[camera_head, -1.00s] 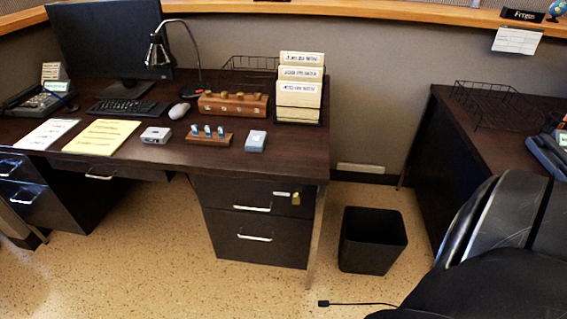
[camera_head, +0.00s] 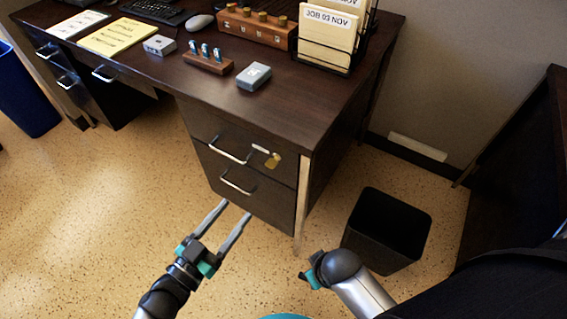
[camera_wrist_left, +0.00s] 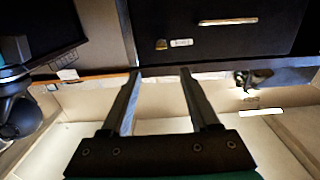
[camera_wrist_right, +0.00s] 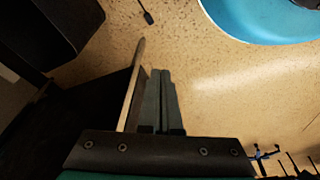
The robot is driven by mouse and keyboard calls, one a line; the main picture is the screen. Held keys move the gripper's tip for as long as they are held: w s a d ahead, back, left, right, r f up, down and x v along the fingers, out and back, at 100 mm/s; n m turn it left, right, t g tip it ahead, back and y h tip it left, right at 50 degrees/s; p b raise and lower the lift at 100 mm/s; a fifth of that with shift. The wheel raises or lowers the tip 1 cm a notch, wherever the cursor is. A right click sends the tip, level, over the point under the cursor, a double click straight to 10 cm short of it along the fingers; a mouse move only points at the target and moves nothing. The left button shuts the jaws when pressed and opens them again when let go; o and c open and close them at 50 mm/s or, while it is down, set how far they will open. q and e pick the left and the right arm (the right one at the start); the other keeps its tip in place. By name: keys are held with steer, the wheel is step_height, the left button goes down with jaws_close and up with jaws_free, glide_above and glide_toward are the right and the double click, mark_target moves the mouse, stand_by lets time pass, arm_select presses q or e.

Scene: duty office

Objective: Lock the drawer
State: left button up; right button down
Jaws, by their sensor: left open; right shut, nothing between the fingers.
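The top drawer (camera_head: 228,136) of the dark desk pedestal looks closed, with a silver bar handle. A small brass key or lock piece (camera_head: 273,160) sits at its right side beside a pale label (camera_head: 260,148). In the left wrist view the brass piece (camera_wrist_left: 161,44) and label (camera_wrist_left: 181,42) show above the fingers. My left gripper (camera_head: 235,209) is open and empty, low in front of the pedestal and apart from it. My right gripper (camera_head: 314,271) is below and right of the drawer; its fingers (camera_wrist_right: 160,75) are shut on nothing in the right wrist view.
A lower drawer (camera_head: 255,198) with its own handle lies beneath. A black bin (camera_head: 385,230) stands on the floor right of the pedestal, near my right arm. A grey box (camera_head: 254,76) and other items sit on the desktop.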

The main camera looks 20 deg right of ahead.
arm_select(q)
steer(key=b+x, duration=0.5)
steer(key=x, duration=0.9)
steer(key=shift+w+d, duration=0.15)
steer(key=shift+w, duration=0.15)
arm_select(e)
step_height(320, 180, up, 10)
steer(key=w+t, duration=0.1)
steer(key=w, duration=0.1)
steer(key=shift+w+a+r+t, duration=0.25)
steer(key=shift+a+t, duration=0.05)
steer(key=shift+t, duration=0.1)
arm_select(q)
jaws_close()
